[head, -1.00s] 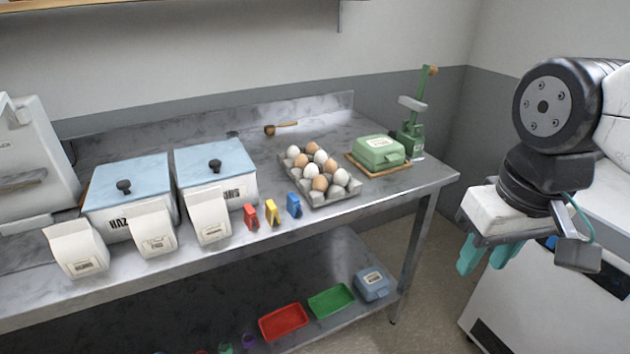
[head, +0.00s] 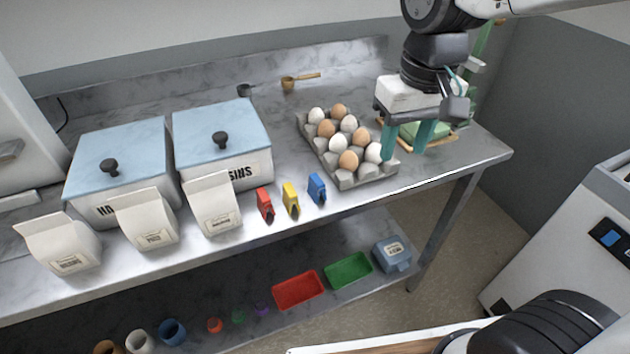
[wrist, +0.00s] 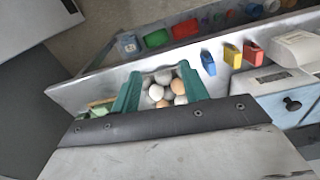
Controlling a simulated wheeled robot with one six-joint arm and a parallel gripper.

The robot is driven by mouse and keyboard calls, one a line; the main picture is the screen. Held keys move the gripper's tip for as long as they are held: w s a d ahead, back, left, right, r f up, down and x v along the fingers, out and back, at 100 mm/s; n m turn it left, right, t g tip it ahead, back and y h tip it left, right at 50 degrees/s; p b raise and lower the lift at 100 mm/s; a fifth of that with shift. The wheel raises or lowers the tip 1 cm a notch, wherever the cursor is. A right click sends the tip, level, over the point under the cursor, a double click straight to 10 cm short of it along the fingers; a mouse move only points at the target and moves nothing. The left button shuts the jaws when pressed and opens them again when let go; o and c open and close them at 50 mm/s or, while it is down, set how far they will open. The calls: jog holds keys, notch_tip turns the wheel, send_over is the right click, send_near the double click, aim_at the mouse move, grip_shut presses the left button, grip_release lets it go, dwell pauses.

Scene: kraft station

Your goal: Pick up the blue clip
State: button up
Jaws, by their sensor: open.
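The blue clip (head: 317,188) stands near the front edge of the steel table, at the right end of a row with a yellow clip (head: 291,199) and a red clip (head: 265,204). My gripper (head: 404,146) is open and empty, with teal fingers pointing down. In the head view it is to the right of the blue clip, by the right end of the egg tray. In the wrist view the blue clip (wrist: 208,63) is beyond the fingertips and to their right, and the eggs show between the fingers (wrist: 160,82).
An egg tray (head: 345,181) with several eggs lies between the blue clip and my gripper. White bags (head: 213,205) and blue-lidded bins (head: 222,140) stand to the left. A green carton (head: 412,131) is partly hidden behind my gripper. Red (head: 298,289) and green (head: 348,271) trays lie on the lower shelf.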

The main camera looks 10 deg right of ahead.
jog(key=n, duration=0.2)
send_over(317, 179)
jog(key=d, duration=0.1)
notch_tip(317, 179, down, 6)
jog(key=shift+g, duration=0.3)
jog(key=f, duration=0.5)
jog(key=a+f, duration=0.1)
jog(key=f, duration=0.1)
jog(key=shift+f, duration=0.7)
grip_shut()
